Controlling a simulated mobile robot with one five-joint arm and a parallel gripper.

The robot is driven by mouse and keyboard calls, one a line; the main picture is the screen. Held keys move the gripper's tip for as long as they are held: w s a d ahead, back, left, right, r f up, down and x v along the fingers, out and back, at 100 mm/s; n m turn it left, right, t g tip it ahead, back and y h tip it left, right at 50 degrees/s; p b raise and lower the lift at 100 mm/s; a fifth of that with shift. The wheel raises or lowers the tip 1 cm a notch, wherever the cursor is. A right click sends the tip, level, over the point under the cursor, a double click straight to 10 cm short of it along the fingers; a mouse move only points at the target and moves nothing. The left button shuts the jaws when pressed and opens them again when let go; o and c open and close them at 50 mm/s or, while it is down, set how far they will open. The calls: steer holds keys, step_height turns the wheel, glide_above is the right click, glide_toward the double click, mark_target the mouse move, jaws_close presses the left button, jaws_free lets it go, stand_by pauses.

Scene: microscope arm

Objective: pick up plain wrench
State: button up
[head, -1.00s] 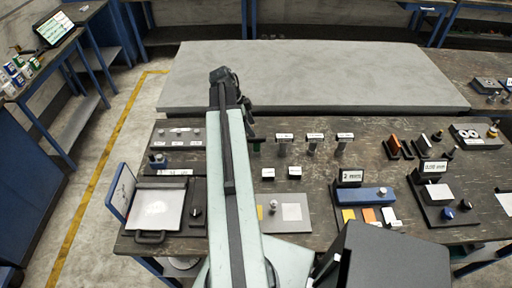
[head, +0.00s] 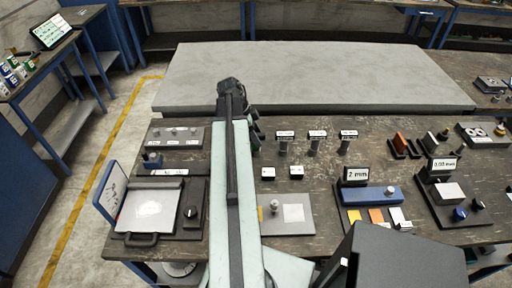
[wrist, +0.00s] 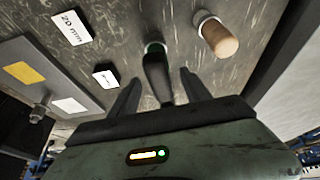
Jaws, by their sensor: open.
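In the wrist view a dark handle with a green ring at its far end (wrist: 155,68) stands between the two fingers of my gripper (wrist: 157,84). It has no label that I can see, and I cannot tell for sure that it is the plain wrench. My gripper is open, with a finger on each side of the handle and a gap to each. In the head view my arm hides most of the gripper and the handle.
A wooden-topped cylinder (wrist: 218,38) stands close to the right of the handle. Labelled posts (head: 317,142) stand to the right on the dark bench. Small label blocks (head: 296,172) lie nearer. A grey raised slab (head: 320,75) lies behind.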

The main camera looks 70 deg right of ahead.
jaws_close()
